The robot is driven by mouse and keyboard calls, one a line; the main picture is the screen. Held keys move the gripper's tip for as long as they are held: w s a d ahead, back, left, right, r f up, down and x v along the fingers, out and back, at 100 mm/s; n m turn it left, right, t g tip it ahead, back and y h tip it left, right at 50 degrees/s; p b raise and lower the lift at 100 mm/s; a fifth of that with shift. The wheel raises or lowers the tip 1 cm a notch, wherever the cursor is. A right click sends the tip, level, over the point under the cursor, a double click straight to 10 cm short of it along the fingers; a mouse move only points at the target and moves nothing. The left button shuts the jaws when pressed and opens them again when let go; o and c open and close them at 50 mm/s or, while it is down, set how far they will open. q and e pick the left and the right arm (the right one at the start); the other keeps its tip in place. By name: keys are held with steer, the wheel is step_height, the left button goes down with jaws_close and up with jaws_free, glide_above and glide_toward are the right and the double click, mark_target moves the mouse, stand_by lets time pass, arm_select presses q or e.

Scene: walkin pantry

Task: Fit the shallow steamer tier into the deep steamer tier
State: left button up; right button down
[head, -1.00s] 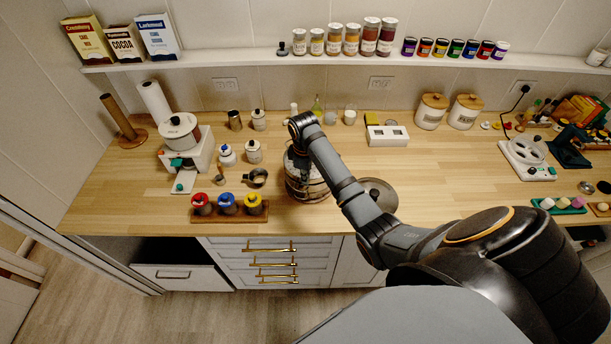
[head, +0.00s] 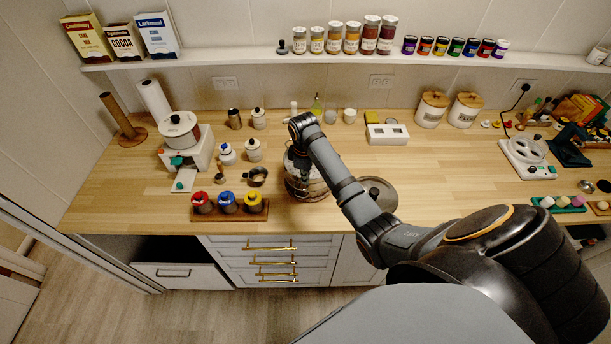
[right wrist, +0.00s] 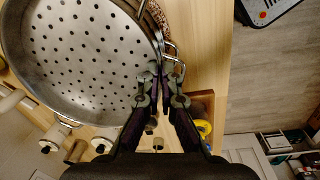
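The shallow steamer tier (right wrist: 85,60) is a round metal pan with a perforated floor, filling the upper left of the right wrist view. My right gripper (right wrist: 164,72) has its fingers close together at a wire handle on the tier's rim and looks shut on it. A second rim and wire handle show just beyond, apparently the deep steamer tier (head: 306,189), which stands on the counter in the head view. The shallow tier is over or in it; my right arm hides much of the stack, so how deep it sits cannot be told. My left gripper is out of view.
A round metal lid (head: 378,194) lies on the counter right of the stack. A wooden rack (head: 229,210) with red, blue and yellow-topped jars stands to the left, near the front edge. A small pan (head: 257,177) and white jars stand behind it.

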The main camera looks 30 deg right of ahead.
steer(key=c, duration=1.4)
jaws_free()
steer(key=shift+c, duration=0.2)
step_height(320, 180, up, 8)
steer(key=shift+s+a+f, duration=0.15)
steer(key=shift+f, duration=0.05)
